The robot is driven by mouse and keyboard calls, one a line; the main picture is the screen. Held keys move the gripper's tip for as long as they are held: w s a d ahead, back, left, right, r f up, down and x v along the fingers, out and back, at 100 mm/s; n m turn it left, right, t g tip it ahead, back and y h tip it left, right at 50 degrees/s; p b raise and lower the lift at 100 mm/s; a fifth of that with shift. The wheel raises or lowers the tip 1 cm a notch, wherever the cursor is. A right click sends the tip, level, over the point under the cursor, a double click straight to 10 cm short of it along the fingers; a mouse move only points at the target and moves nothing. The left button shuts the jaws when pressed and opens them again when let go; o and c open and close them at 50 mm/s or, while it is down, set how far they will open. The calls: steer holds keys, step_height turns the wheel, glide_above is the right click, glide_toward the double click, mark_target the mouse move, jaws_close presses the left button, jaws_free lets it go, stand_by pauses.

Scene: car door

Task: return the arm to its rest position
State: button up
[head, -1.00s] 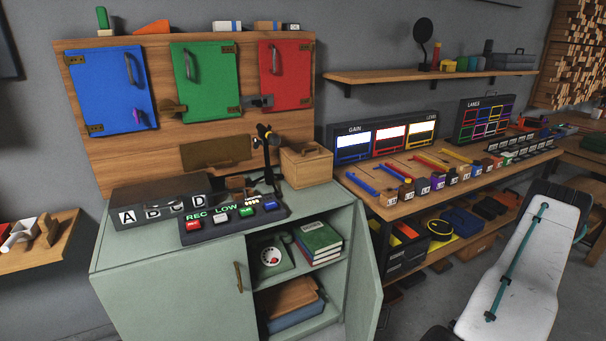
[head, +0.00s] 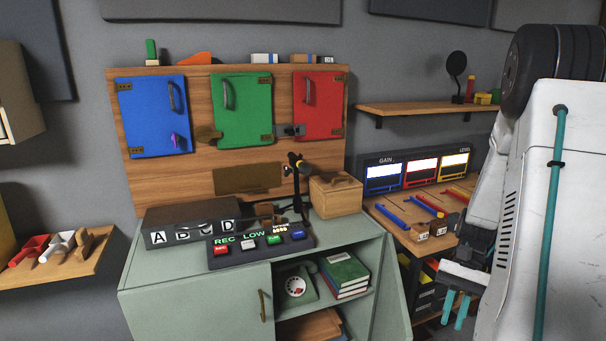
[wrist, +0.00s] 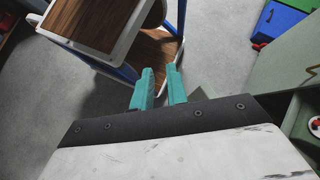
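My arm (head: 530,190), white with a teal cable, rises along the right side of the head view, folded with its wrist low. My gripper (head: 456,312) hangs at the lower right with its two teal fingers pointing down. A gap shows between the fingers, and nothing is between them.
A green cabinet (head: 190,300) with an open door stands left of my gripper. A workbench (head: 386,213) is behind my arm. The wrist view shows a wooden-shelved cart (wrist: 125,58) at the top and bare floor (wrist: 205,55) beside the fingers.

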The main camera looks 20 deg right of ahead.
steer(key=s+a+r+n+t+h, duration=0.2)
steer(key=a+r+n+t+h, duration=0.1)
steer(key=a+r, duration=0.6)
steer(key=s+a+r+n+t+h, duration=0.2)
steer(key=a+r+n+h, duration=0.3)
steer(key=a, duration=0.9)
step_height(320, 180, up, 6)
steer(key=n+t, duration=0.1)
steer(key=n, duration=0.2)
steer(key=shift+a+f, duration=0.25)
steer(key=shift+a, duration=0.15)
steer(key=shift+a, duration=0.15)
